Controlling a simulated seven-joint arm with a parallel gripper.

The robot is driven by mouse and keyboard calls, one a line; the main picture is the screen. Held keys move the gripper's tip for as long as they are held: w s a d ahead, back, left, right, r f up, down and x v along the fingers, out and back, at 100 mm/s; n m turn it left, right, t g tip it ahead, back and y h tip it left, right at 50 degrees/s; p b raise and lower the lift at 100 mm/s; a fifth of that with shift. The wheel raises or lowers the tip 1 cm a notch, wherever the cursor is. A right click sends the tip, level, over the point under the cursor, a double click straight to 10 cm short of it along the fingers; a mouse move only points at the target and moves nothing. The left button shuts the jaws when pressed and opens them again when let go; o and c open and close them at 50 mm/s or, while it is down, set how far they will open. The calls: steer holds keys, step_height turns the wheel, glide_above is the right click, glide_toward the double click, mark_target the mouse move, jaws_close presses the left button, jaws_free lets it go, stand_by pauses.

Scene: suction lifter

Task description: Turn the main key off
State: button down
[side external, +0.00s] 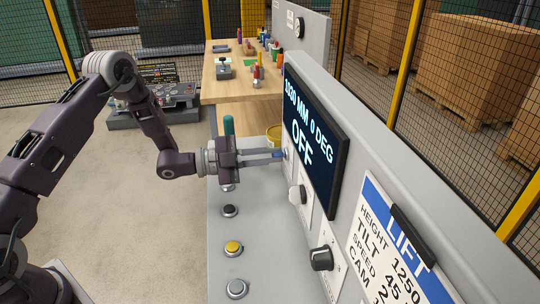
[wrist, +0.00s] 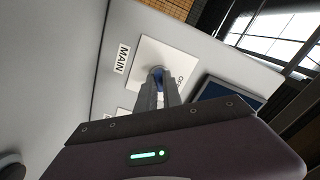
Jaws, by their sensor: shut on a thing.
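The display (side external: 312,140) reads "1030 MM 0 DEG" and "OFF". The fingers hide part of the key, so its exact angle is hard to tell.
A wooden bench (side external: 228,88) is behind.

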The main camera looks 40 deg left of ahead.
steer(key=n, duration=1)
steer(key=shift+n, duration=0.6)
steer(key=c, duration=1.5)
jaws_free()
steer(key=v, duration=0.7)
steer(key=shift+r, duration=0.1)
